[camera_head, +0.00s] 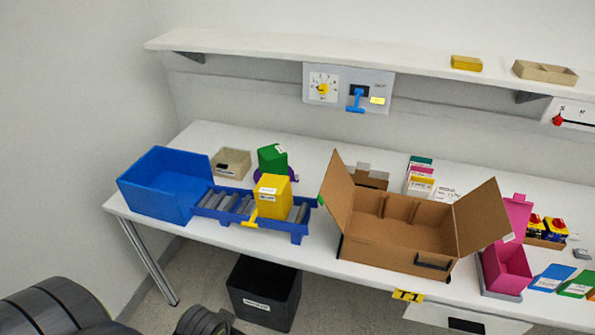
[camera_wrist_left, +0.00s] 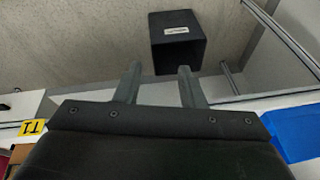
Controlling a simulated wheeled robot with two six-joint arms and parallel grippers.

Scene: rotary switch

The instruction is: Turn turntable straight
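A purple round base (camera_head: 293,174), which looks like the turntable, shows in the head view on the table behind the blue roller conveyor. A green box (camera_head: 272,158) stands on or just in front of it, and a yellow box (camera_head: 272,190) hides much of it. I cannot tell its exact angle. My left gripper (camera_wrist_left: 160,68) shows in the left wrist view with its two fingers apart and nothing between them. It points toward the floor and a black bin (camera_wrist_left: 177,55), well away from the turntable. My right gripper is not in view.
A blue crate (camera_head: 160,192) stands left of the roller conveyor (camera_head: 228,209), and a beige box (camera_head: 231,162) behind. An open cardboard box (camera_head: 395,240) stands to the right. A panel with a yellow dial (camera_head: 322,89) hangs under the shelf (camera_head: 340,55). The black bin (camera_head: 262,292) is below the table.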

